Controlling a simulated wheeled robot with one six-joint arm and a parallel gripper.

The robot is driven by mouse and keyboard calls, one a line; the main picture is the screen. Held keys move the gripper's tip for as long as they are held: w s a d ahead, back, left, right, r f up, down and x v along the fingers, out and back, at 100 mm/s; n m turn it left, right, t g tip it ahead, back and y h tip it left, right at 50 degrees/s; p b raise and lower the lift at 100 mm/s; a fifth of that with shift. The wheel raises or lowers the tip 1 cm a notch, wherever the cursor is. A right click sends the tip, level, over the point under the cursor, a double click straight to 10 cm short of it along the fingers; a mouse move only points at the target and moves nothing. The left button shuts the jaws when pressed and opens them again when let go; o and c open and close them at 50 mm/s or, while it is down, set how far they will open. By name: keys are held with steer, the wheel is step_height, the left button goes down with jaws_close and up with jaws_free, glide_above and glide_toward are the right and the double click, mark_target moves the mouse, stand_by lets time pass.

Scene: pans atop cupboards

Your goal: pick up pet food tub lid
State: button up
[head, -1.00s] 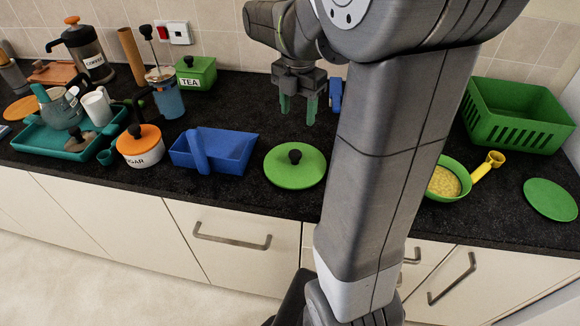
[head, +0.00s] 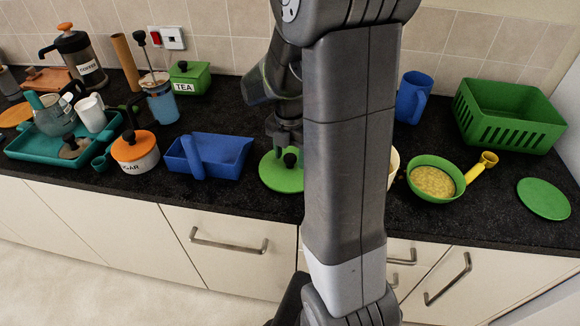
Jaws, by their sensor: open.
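A round green lid with a black knob (head: 277,178) lies on the dark worktop, its right edge hidden by my arm. A flat green disc (head: 545,199) lies at the far right, near a green tub (head: 432,178) of yellowish food. No label shows which of the two is the pet food tub lid. My gripper (head: 287,147) is open and points down just above the knobbed lid, close to its knob. The fingers blend with the green lid, so I cannot tell whether they touch it or straddle the knob.
A blue tray (head: 225,155) sits just left of the knobbed lid, with an orange-lidded sugar pot (head: 136,151) beyond it. A blue mug (head: 413,97) and green basket (head: 510,113) stand to the right. A yellow scoop (head: 481,165) is at the tub.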

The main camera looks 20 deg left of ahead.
steer(key=shift+f, duration=0.7)
steer(key=c, duration=1)
